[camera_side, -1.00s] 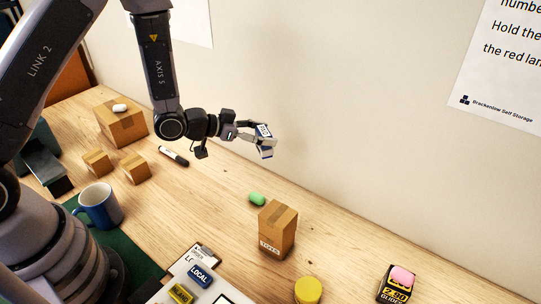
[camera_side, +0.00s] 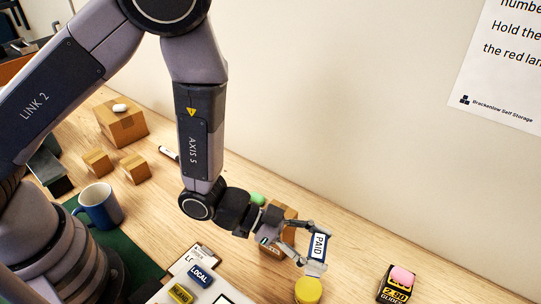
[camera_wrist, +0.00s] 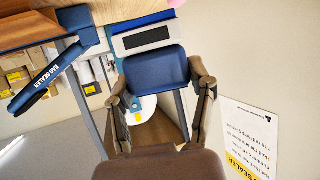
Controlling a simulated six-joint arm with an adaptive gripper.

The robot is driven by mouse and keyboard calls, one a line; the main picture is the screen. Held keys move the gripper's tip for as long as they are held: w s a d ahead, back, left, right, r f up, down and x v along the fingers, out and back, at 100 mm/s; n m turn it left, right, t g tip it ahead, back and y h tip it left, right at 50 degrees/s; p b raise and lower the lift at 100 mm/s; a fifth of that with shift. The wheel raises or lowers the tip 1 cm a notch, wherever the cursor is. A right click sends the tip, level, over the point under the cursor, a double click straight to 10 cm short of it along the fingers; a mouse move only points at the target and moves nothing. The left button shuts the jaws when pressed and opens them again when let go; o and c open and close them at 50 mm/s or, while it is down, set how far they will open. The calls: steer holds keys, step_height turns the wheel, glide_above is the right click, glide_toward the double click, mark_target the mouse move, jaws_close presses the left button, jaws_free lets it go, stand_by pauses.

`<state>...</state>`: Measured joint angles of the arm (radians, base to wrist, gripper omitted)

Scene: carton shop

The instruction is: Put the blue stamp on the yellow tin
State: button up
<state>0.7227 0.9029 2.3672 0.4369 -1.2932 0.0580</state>
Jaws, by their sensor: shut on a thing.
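My gripper (camera_side: 311,244) is shut on a blue stamp (camera_side: 318,246) with a white label reading PAID. In the wrist view the blue stamp (camera_wrist: 157,68) sits between the two fingers. The yellow tin (camera_side: 308,290) stands near the bottom edge of the side view. The stamp's lower end overlaps the top back of the tin in that view; I cannot tell whether they touch. Another blue stamp (camera_side: 200,276), labelled LOCAL, lies on the clipboard, with a yellow stamp (camera_side: 181,293) beside it.
A cardboard carton (camera_side: 274,246) stands behind my gripper, partly hidden by it. A green object (camera_side: 258,198) is just behind. A black box (camera_side: 397,285) with a pink object (camera_side: 402,276) on top stands to the right. A blue mug (camera_side: 98,206) and small cartons are at left.

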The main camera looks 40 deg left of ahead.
glide_above(309, 288)
step_height(309, 288, down, 9)
steer(key=shift+f, duration=0.1)
steer(key=shift+f, duration=0.1)
stand_by(0.4)
steer(key=o, duration=1.2)
steer(key=shift+c, duration=0.2)
